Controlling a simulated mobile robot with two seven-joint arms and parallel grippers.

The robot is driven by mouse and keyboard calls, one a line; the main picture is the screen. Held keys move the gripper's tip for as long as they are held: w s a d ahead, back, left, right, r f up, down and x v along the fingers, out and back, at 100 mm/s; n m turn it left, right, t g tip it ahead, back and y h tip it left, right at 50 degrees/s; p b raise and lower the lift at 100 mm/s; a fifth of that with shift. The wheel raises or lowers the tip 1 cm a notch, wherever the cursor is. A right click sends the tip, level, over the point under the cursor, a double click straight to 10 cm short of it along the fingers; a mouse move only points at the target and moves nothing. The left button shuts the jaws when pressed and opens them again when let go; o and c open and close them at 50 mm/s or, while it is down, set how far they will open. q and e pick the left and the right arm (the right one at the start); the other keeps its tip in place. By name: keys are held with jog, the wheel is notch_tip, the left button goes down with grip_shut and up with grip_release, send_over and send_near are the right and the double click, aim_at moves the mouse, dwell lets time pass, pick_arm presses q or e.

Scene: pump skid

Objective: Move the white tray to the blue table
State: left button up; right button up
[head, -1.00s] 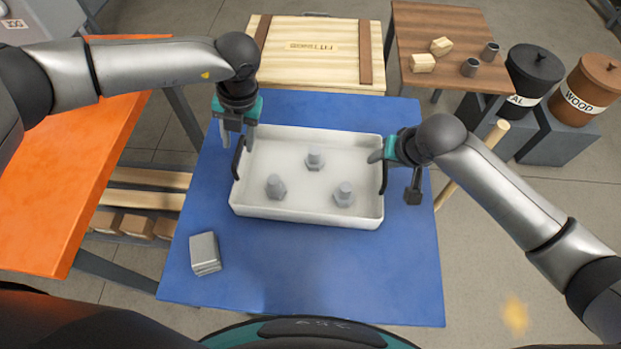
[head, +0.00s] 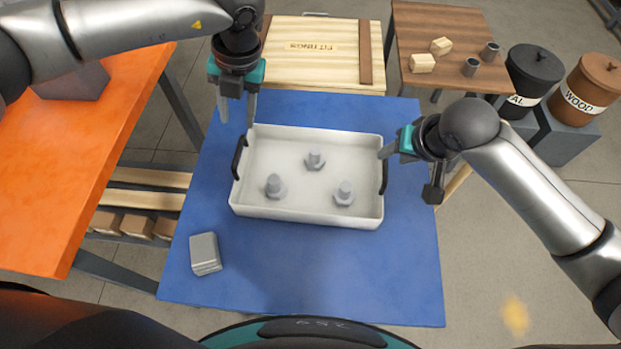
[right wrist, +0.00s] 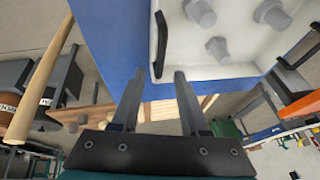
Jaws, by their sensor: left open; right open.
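The white tray (head: 262,208) sits flat on the blue table (head: 310,270), with three grey bolts (head: 344,194) standing inside it. It has a dark handle on its left end (head: 239,157) and another on its right end (head: 384,177). My left gripper (head: 237,112) is open and empty, above and just behind the tray's left handle. My right gripper (head: 386,150) is open and empty, close to the tray's right end. In the right wrist view its two fingers (right wrist: 157,95) are apart with nothing between them, and the tray (right wrist: 195,62) lies beyond the fingertips.
A grey block stack (head: 205,254) lies at the table's front left. An orange table (head: 60,180) stands at left. A wooden crate (head: 310,62) is behind the blue table. A brown table (head: 440,20) and two labelled bins (head: 585,88) stand at back right.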

jog(key=shift+v, duration=2.95)
